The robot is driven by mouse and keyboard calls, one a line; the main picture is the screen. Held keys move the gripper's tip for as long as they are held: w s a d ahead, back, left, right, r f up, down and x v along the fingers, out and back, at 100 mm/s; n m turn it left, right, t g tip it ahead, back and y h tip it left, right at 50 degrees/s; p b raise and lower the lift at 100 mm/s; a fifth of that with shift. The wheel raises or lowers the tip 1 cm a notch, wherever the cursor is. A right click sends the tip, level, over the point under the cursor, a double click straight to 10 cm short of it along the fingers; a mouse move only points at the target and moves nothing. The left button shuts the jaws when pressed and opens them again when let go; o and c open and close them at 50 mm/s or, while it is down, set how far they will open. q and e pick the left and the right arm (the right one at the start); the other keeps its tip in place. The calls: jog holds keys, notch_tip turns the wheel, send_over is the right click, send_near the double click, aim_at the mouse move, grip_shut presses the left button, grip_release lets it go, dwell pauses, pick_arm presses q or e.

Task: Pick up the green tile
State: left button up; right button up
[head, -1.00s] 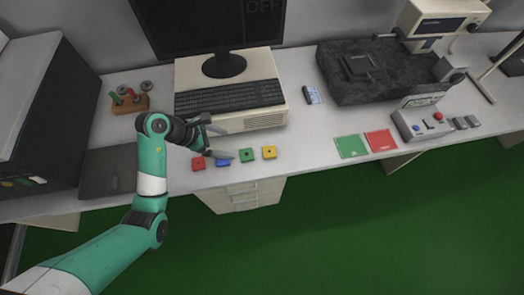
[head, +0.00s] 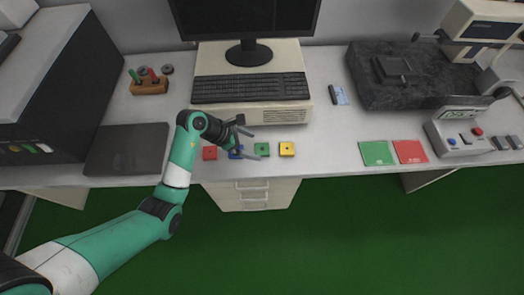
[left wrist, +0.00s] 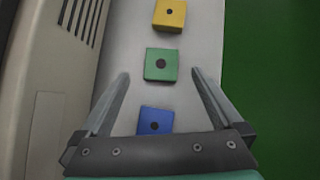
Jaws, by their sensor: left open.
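The green tile (head: 262,149) is a small square block with a dark round dot. It lies on the bench in a row between the blue tile (head: 236,153) and the yellow tile (head: 287,149). My left gripper (head: 249,146) is open and empty, just left of the green tile in the head view. In the left wrist view the green tile (left wrist: 161,64) shows between and slightly beyond the open fingertips (left wrist: 161,74). The blue tile (left wrist: 155,121) lies nearer the gripper's base, partly hidden by it. My right gripper is not in view.
A red tile (head: 210,153) ends the row at left. A computer case with a keyboard (head: 250,87) stands just behind the row. A flat green pad (head: 377,153) and red pad (head: 409,151) lie to the right. The bench between the yellow tile and the pads is clear.

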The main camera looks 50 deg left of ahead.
aim_at(260, 149)
pick_arm(q)
jog(key=b+x, duration=0.1)
jog(key=x, duration=0.2)
jog(key=shift+d+f, duration=0.15)
jog(key=shift+f, duration=0.15)
jog(key=shift+r, duration=0.1)
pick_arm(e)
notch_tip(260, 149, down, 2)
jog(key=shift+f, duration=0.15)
